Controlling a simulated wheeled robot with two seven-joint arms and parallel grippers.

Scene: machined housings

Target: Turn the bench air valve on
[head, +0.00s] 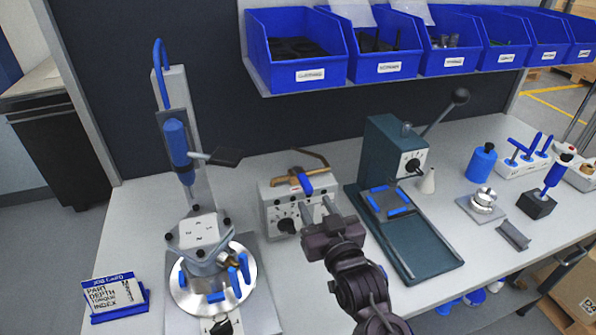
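The bench air valve is a light grey box (268,208) with a dark dial (286,225) on its front, in the middle of the bench. Brass pipework (285,179) runs along its top, with a blue lever handle (303,182) at the right part of it. My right gripper (318,209) reaches in from the lower right. Its two grey fingers are apart with nothing seen between them, in front of the box and just below the blue lever. They hide the right part of the box front. My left gripper is not in view.
A fixture with a round metal plate (187,296) stands left of the valve. A dark green press (385,150) stands close on the right. Blue bins (300,72) hang above the back. A blue sign (112,292) is at the front left. Small tools stand at the right.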

